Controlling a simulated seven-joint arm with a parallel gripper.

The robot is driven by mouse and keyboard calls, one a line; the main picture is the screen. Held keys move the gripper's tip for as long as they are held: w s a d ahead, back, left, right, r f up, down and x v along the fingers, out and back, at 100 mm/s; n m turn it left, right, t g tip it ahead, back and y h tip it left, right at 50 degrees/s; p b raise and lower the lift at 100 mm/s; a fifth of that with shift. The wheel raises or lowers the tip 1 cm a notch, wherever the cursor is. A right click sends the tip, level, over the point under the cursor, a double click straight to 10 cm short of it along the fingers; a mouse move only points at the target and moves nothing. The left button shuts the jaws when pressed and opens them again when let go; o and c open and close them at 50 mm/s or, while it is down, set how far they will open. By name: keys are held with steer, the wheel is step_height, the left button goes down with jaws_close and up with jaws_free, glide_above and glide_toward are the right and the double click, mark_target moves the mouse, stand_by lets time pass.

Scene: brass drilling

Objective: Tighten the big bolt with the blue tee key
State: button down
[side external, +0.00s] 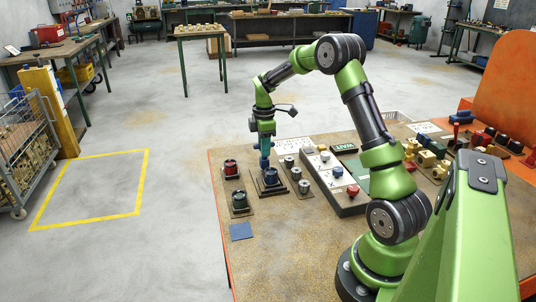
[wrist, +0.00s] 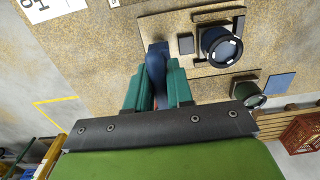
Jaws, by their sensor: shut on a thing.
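My gripper (side external: 264,152) points down over the near table, above a plate with a dark blue round fixture (side external: 271,176). In the wrist view my gripper (wrist: 156,84) has its teal fingers closed on a dark blue piece (wrist: 156,66). It looks like part of the blue tee key; its lower end and most of its shape are hidden. The blue round fixture (wrist: 221,44), with pale marks on top, stands apart from the fingers, to their right. Several grey bolt-like parts (side external: 296,174) stand right of the gripper; I cannot tell which is the big bolt.
A red round fixture (side external: 231,169) and a green one (side external: 240,202) stand left of the blue one. A blue square (side external: 241,231) lies near the table's left edge. A white panel with knobs (side external: 333,175) stands to the right. The front table area is clear.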

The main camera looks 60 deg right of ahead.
steer(key=shift+f, duration=0.45)
stand_by(0.5)
steer(key=shift+m, duration=1.2)
